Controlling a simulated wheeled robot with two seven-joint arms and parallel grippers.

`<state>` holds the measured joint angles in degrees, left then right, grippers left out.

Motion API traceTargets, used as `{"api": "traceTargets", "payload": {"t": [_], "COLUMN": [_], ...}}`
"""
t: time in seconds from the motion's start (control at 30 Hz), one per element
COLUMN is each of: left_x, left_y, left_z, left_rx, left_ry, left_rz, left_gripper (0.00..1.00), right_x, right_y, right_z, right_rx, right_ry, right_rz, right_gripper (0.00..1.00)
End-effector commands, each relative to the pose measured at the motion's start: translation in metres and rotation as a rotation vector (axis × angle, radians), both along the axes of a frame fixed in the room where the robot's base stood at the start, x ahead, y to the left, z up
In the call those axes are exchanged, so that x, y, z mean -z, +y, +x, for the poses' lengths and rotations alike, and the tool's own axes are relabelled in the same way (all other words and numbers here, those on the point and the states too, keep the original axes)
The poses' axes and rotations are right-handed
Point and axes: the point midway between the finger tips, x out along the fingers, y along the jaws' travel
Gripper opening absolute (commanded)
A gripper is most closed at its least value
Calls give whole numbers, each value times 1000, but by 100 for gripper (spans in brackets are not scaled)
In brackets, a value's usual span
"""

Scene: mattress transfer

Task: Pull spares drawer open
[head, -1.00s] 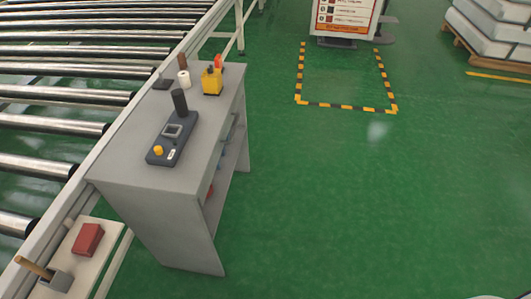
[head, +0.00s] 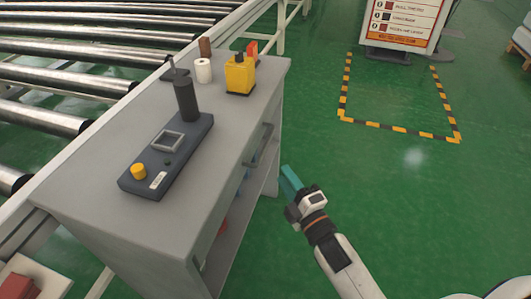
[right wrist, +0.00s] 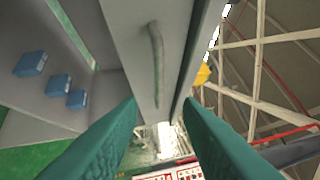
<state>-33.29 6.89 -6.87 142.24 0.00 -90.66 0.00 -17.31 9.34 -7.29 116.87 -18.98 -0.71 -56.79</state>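The grey cabinet (head: 110,165) stands beside the roller conveyor. The spares drawer's grey front shows in the right wrist view (right wrist: 128,45), with its bar handle (right wrist: 157,60) beyond my fingertips; the drawer looks shut. The handle also shows on the cabinet's right side in the head view (head: 259,146). My right gripper (head: 290,180) has teal fingers and is right of and a little below the handle, apart from it. In the right wrist view its fingers (right wrist: 160,105) are spread with nothing between them. My left gripper is not in view.
On the cabinet top are a dark control box (head: 168,150) with a yellow knob, a yellow device (head: 240,74) and a white roll (head: 203,70). Blue boxes (right wrist: 58,85) sit on the open shelf below.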

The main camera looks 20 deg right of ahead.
Motion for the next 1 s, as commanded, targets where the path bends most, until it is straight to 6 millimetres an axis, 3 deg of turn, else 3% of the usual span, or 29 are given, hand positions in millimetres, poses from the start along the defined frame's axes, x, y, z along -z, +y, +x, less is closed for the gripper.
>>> {"api": "traceTargets", "payload": {"t": [0.53, 0.73, 1.0], "left_x": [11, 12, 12], "left_y": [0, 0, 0], "left_z": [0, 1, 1], "left_rx": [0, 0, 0], "left_ry": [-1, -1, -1], "left_rz": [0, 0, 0], "left_gripper": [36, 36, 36], "right_x": [-13, -15, -15], "right_y": [17, 20, 21], "right_z": [95, 110, 111], "right_rx": [0, -1, -1], "right_ry": [1, 2, 3], "right_rz": [3, 3, 2], "right_gripper": [33, 33, 33]}}
